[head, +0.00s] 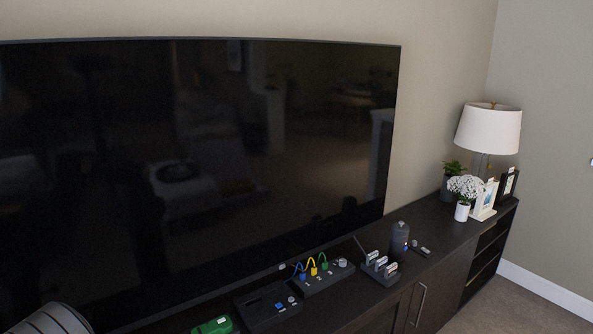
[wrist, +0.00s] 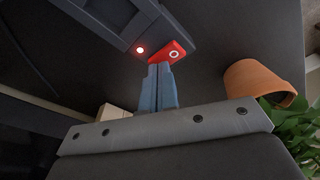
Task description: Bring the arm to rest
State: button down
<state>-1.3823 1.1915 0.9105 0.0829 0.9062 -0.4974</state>
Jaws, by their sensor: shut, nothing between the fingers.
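My gripper (wrist: 159,68) shows in the wrist view. Its two blue-grey fingers are together, shut, with nothing held between them. Just beyond the fingertips is a small red piece (wrist: 180,48) with a white ring mark; I cannot tell whether the tips touch it. Next to it a red light (wrist: 140,49) glows on a dark device (wrist: 107,18). My gripper does not show in the head view.
The wrist view shows a terracotta pot (wrist: 257,82), green leaves (wrist: 292,122) and a beige block (wrist: 112,113).

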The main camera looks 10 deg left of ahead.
notch_tip(320, 180, up, 6)
jog(key=shift+r, duration=0.15)
notch_tip(320, 180, down, 7)
notch_tip(320, 180, up, 9)
jog(key=w+d+f+n, duration=0.1)
jog(key=w+d+f, duration=0.1)
jog(key=w+d, duration=0.6)
jog(key=w+d+f+n, duration=0.2)
jog(key=w+d, duration=0.6)
jog(key=w, duration=0.3)
jog(key=shift+w+d+f+t+h, duration=0.2)
jog(key=shift+d+f+t+h, duration=0.1)
jog(key=shift+h, duration=0.1)
jog(key=shift+a, duration=0.1)
jog(key=s+a+r+m, duration=0.2)
jog(key=s+a+r, duration=0.1)
jog(key=s+a, duration=1.1)
jog(key=shift+s+r+y, duration=0.3)
jog(key=shift+s+r, duration=0.05)
jog(key=shift+s, duration=0.3)
